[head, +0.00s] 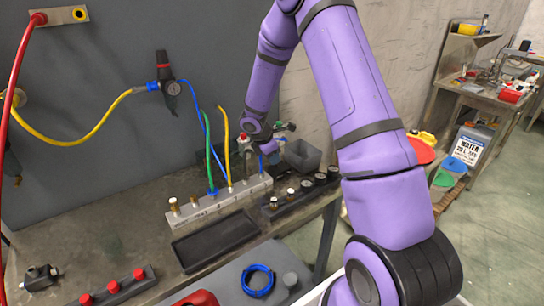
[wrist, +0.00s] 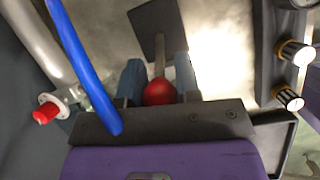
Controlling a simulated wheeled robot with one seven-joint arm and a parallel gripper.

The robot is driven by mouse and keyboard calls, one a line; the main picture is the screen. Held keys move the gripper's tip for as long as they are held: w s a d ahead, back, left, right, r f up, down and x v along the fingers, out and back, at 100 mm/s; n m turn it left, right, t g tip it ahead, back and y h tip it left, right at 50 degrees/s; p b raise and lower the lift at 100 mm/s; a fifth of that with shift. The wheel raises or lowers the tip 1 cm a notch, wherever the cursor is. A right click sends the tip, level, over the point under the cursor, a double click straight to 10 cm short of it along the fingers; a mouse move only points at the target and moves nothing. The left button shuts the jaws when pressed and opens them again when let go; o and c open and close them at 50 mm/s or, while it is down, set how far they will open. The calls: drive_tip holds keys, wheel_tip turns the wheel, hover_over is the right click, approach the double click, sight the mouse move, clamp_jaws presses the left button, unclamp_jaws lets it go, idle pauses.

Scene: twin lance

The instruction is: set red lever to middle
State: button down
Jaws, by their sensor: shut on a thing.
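The red lever's round red knob (wrist: 159,92) sits between the two blue-grey fingers of my gripper (wrist: 158,78) in the wrist view. My gripper is shut on this knob. The lever's thin grey shaft (wrist: 159,55) runs from the knob to a dark square plate (wrist: 155,18). In the head view my purple wrist (head: 258,128) is low over the back of the bench, and the knob and fingertips are hidden there. I cannot tell which setting the lever stands at.
A blue hose (wrist: 82,62) passes close to my gripper's left. A red-capped fitting (wrist: 46,112) is at the far left. Brass-collared knobs (wrist: 290,97) stand at the right. In the head view, a grey manifold (head: 205,208) with hoses and a dark tray (head: 215,240) lie nearby.

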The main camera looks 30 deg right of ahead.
drive_tip(key=shift+d+r+y, duration=0.25)
drive_tip(key=shift+d+y, duration=0.65)
drive_tip(key=shift+y, duration=0.3)
drive_tip(key=shift+w+d+r, duration=0.1)
drive_tip(key=shift+d+r, duration=0.05)
drive_tip(key=shift+d, duration=0.7)
drive_tip(key=c, duration=0.8)
unclamp_jaws()
drive_tip(key=r, duration=0.3)
drive_tip(key=a+r, duration=0.1)
drive_tip(key=r, duration=0.3)
drive_tip(key=a+r, duration=0.1)
drive_tip(key=r, duration=0.2)
drive_tip(key=shift+r, duration=0.3)
